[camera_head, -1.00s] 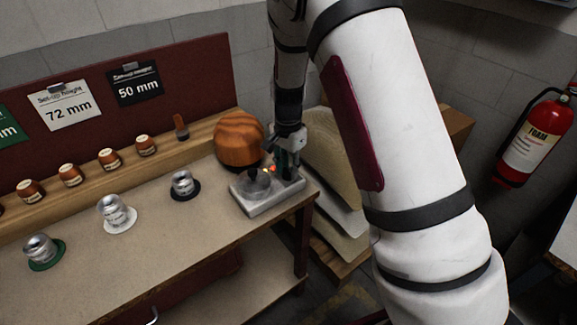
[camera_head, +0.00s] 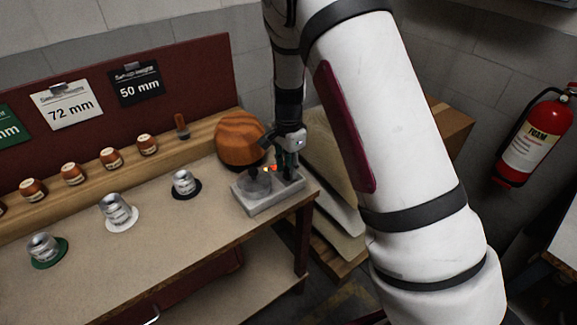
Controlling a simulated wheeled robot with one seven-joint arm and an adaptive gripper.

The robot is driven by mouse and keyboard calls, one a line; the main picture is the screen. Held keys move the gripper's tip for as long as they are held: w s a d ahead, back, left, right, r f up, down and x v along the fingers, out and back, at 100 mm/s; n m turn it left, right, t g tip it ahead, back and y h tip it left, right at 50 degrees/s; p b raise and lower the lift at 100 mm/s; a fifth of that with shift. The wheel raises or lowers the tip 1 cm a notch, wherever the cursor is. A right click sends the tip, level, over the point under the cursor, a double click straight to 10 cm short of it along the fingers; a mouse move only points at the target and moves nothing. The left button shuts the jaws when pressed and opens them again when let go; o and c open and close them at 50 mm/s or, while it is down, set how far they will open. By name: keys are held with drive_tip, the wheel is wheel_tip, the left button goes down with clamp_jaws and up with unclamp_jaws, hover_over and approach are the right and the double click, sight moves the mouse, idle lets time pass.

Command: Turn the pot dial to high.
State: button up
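The pot unit is a light grey base (camera_head: 279,197) at the right end of the bench, with a dull grey round pot (camera_head: 256,187) on its left part. Small red and yellow spots (camera_head: 270,169) show just behind the pot. I cannot make out the dial or its setting. My gripper (camera_head: 276,159) points down over the back right of the unit. Its dark fingers look spread, one reaching out to the left, with nothing seen held between them. Whether a finger touches the unit is not clear.
A wooden hat block (camera_head: 240,138) stands close behind the pot. Metal weights on a black disc (camera_head: 186,185), a white disc (camera_head: 118,213) and a green disc (camera_head: 45,248) stand along the bench (camera_head: 150,255). Pale stacked sheets (camera_head: 335,190) lie right of it.

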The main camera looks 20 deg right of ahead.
sight(288, 169)
drive_tip(key=o, duration=0.4)
drive_tip(key=shift+c, duration=0.2)
drive_tip(key=shift+r, duration=0.1)
wheel_tip(288, 169, up, 12)
idle(0.4)
